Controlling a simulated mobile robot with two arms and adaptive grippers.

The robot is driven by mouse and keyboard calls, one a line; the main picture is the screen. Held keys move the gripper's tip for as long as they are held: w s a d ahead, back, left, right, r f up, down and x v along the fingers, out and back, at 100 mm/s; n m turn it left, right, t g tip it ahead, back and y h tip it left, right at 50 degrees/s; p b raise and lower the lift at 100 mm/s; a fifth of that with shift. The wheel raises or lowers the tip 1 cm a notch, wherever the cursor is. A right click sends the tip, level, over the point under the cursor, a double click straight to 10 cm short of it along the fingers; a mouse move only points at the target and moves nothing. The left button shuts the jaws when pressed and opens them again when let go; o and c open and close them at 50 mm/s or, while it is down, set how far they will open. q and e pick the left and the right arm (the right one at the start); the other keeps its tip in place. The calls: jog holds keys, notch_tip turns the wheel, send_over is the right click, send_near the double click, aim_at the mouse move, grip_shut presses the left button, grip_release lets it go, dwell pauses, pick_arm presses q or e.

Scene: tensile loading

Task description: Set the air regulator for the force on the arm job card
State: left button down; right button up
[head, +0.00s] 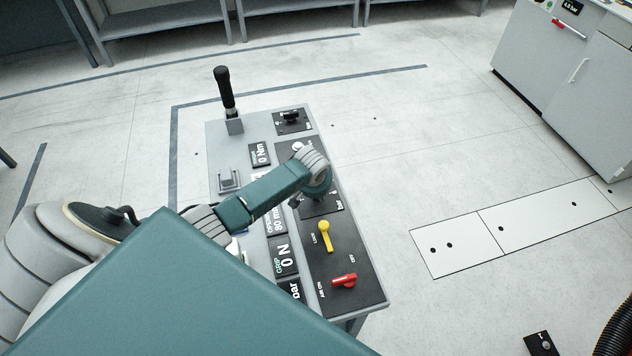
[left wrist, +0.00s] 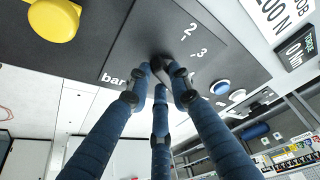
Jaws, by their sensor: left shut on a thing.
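The air regulator's dark knob (left wrist: 168,69) shows in the left wrist view, on a black plate (left wrist: 125,42) marked "bar", "2" and "3". The three blue fingers of my left gripper (left wrist: 163,77) are closed around it and hide most of it. In the head view my left wrist covers the knob and fingers, so the setting cannot be read. A white card (left wrist: 283,14) reading "JOB" and "200 N" is partly in the left wrist view. The console (head: 377,299) has a "GRIP 0 N" display (head: 284,255) and a partly hidden "bar" display (head: 294,289). My right gripper is out of view.
A yellow lever (head: 324,236) and a red lever (head: 344,280) labelled for air sit near the regulator. A black knob (head: 291,117) and an upright black handle (head: 224,88) are at the console's far end.

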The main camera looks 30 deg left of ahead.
pick_arm(q)
jog(key=shift+d+n, duration=0.1)
jog(key=shift+n, duration=0.4)
jog(key=shift+w, duration=0.1)
jog(key=c, duration=1.5)
grip_release()
jog(key=shift+c, duration=0.2)
jog(key=v, duration=1.2)
jog(key=shift+d, duration=0.2)
